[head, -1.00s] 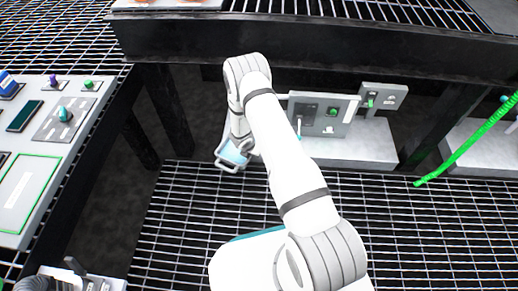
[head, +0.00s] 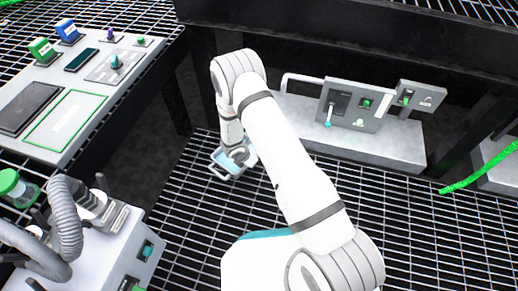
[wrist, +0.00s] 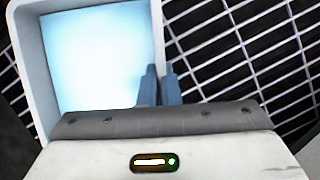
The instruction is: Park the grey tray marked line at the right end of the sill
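A small grey tray (head: 228,172) with a pale blue inside hangs at the end of my arm, above the floor grating. In the wrist view the tray (wrist: 47,60) fills the upper left, its inside bright and with nothing seen in it. My gripper (wrist: 160,85) has its two fingers close together on the tray's right wall, holding it. In the head view my gripper (head: 238,151) is small and partly merges with the tray. No marking on the tray is readable. I cannot tell for sure which surface is the sill; a long grey ledge (head: 390,150) runs along the back.
A grey panel (head: 352,103) with a lever and green button stands on the ledge, beside a smaller panel (head: 420,97). A grey console (head: 75,140) with a dark pad and green-outlined area is at left. A green hose (head: 480,172) hangs at right. Open grating lies between.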

